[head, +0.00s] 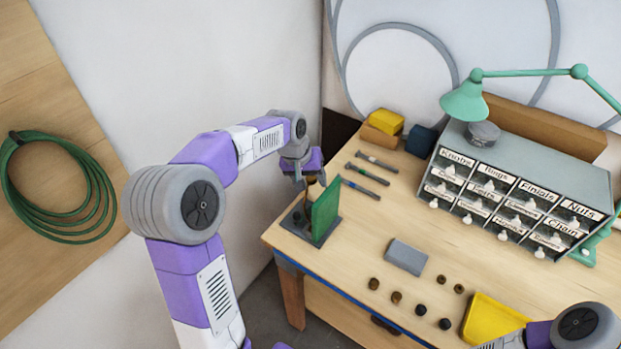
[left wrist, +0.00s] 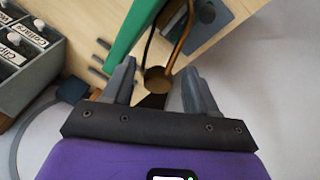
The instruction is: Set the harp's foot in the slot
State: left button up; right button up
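My left gripper (head: 312,180) is beside the upright green plate (head: 326,208), which stands on a dark base (head: 301,228) at the table's left corner. In the left wrist view the two fingers (left wrist: 160,88) are apart. The slot cannot be made out. My right gripper is out of view; only its arm shows at bottom right.
Several tools, including a screwdriver (head: 361,188), lie right of the plate. A grey block (head: 406,257), several small dark knobs and a yellow tray (head: 490,322) are nearer the front. A labelled drawer cabinet (head: 520,190) and green lamp (head: 466,101) stand behind.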

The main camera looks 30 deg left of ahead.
pick_arm(q)
jog(key=d+v, duration=0.1)
jog(key=v, duration=0.6)
jog(key=shift+a+r+p, duration=0.25)
jog(key=shift+a+p, duration=0.2)
jog(key=shift+a, duration=0.1)
jog(key=shift+s, duration=0.1)
jog(key=d+p+v, duration=0.1)
jog(key=p+v, duration=0.6)
jog(key=v, duration=0.1)
jog(key=shift+w+a+r, duration=0.25)
jog(key=shift+a+r, duration=0.15)
jog(key=shift+r, duration=0.15)
